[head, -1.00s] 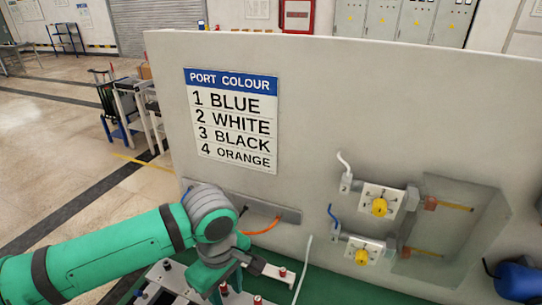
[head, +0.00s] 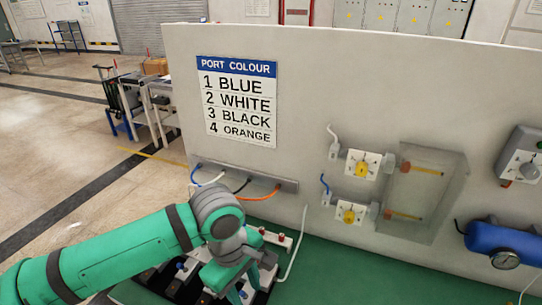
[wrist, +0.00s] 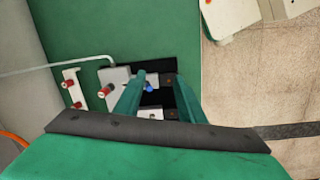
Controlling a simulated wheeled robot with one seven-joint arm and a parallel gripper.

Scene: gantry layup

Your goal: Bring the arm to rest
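My green arm reaches in from the lower left in the head view. My gripper (head: 238,290) points down over a dark tray of fittings (head: 155,279) on the green bench. In the wrist view, the two green fingers (wrist: 157,92) stand apart with a gap between them. A blue-topped fitting shows in that gap, below the fingers; I see nothing held. My forearm and wrist hide part of the tray in the head view.
A grey port bar (head: 286,185) with blue, white, black and orange cables is on the upright panel (head: 300,90) behind my wrist. Yellow-knobbed valves (head: 362,167) and a blue tank (head: 497,238) are to the right. Green bench (head: 350,265) is clear right of the tray.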

